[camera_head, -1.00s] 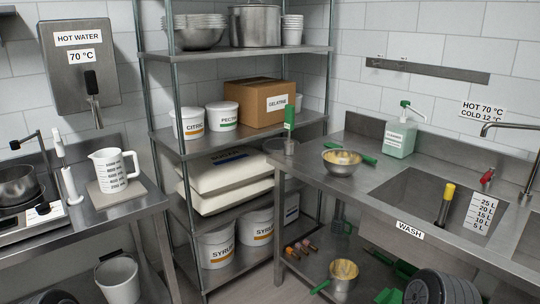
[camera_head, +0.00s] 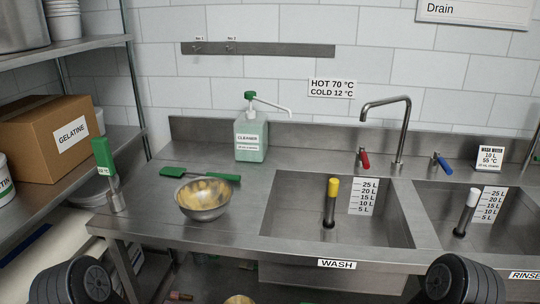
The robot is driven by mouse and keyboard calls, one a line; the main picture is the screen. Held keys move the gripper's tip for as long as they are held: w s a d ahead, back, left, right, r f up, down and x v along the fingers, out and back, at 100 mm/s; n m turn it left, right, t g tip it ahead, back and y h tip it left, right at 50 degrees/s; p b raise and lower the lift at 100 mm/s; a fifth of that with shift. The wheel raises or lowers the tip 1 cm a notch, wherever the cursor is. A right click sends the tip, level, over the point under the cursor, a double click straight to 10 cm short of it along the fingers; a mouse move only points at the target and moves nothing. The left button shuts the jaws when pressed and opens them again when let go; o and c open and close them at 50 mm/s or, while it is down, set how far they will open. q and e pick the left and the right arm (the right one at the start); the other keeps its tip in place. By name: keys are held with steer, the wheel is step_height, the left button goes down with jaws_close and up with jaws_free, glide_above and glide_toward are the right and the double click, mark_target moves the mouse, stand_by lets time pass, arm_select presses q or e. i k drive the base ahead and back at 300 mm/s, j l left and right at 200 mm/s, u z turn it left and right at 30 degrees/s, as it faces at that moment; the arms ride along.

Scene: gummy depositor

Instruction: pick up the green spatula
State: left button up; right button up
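A green spatula (camera_head: 175,173) lies flat on the steel counter behind a metal bowl. Its flat end points left and its darker handle end runs right, close behind the bowl's rim. The metal bowl (camera_head: 203,199) holds a yellowish residue and stands just in front of it. Neither gripper shows in the head view. Dark rounded parts of my arms show at the bottom left and bottom right, well away from the spatula.
An upright green-topped tool (camera_head: 103,155) stands at the counter's left end. A cleaner pump bottle (camera_head: 251,138) stands behind the spatula. The wash sink (camera_head: 285,218) with a yellow-topped plug is to the right. A shelf with a gelatine box (camera_head: 48,140) is at the left.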

mark_target(177, 171)
steer(key=i+j+z, duration=0.45)
steer(key=j, duration=0.3)
steer(key=j+z, duration=0.25)
steer(key=j, duration=0.15)
steer(key=i+j+z, duration=0.1)
steer(key=j+z, duration=0.15)
steer(key=j, duration=0.2)
